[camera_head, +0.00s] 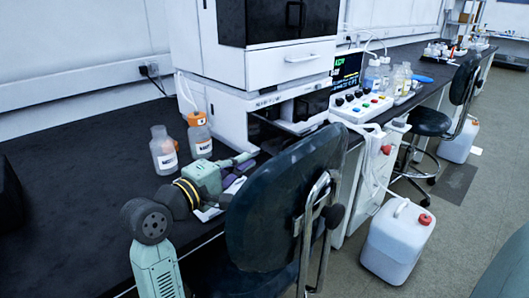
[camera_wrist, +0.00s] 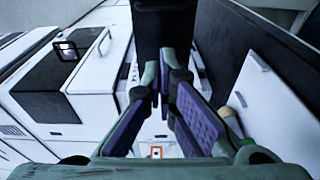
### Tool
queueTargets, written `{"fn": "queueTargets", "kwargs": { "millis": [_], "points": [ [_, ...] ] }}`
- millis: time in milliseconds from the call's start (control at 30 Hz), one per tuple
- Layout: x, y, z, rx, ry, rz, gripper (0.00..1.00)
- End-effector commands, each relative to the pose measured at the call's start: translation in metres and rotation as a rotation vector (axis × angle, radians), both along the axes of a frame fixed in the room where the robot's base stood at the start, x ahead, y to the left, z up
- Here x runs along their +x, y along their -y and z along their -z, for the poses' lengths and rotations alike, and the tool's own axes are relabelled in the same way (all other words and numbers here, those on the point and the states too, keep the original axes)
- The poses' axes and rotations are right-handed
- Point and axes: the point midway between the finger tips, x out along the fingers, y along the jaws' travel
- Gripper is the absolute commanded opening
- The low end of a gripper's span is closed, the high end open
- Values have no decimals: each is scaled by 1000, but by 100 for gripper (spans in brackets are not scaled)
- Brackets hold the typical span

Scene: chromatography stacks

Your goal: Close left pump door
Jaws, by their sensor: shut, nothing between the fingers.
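The white chromatography stack (camera_head: 290,63) stands on the black bench, with a black-fronted module at its top. Its lower white unit (camera_head: 228,113) has a dark recess (camera_head: 260,131) in its front, beside a white panel with a dark window (camera_head: 312,104). I cannot tell for sure which part is the left pump door. My gripper (camera_head: 246,168) is low in front of the lower unit, partly hidden by the chair back. In the wrist view its purple-padded fingers (camera_wrist: 164,92) are shut and empty, before a dark surface. A white panel with a handle (camera_wrist: 268,105) is to their right; contact is unclear.
A chair (camera_head: 285,200) stands close at the bench front, right of my gripper. A button box (camera_head: 362,106) and bottles are further right. A white canister (camera_head: 397,242) is on the floor.

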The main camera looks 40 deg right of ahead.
Motion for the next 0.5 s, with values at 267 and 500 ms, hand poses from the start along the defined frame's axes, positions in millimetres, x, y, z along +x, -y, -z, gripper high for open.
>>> {"fn": "queueTargets", "kwargs": {
  "millis": [267, 500],
  "points": [
    [-8, 46, -1, -1, -2, 4, 0],
    [-15, 58, 0, -2, -1, 0, 0]
  ]
}}
